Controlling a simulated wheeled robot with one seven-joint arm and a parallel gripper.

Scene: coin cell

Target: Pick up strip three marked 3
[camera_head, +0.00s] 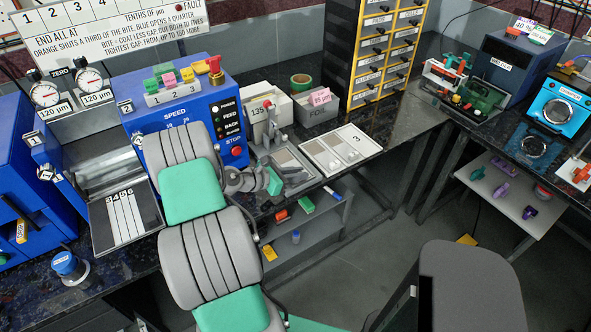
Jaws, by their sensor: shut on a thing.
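My gripper (281,177) is well to the right of that tray, low over the right side of the bench, beside a grey plate with pale patches (293,163). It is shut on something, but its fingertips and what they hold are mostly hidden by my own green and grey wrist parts.
A white tray marked 3 (372,151) lies right of the gripper. The blue machine (218,93) with a speed panel stands behind my arm.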

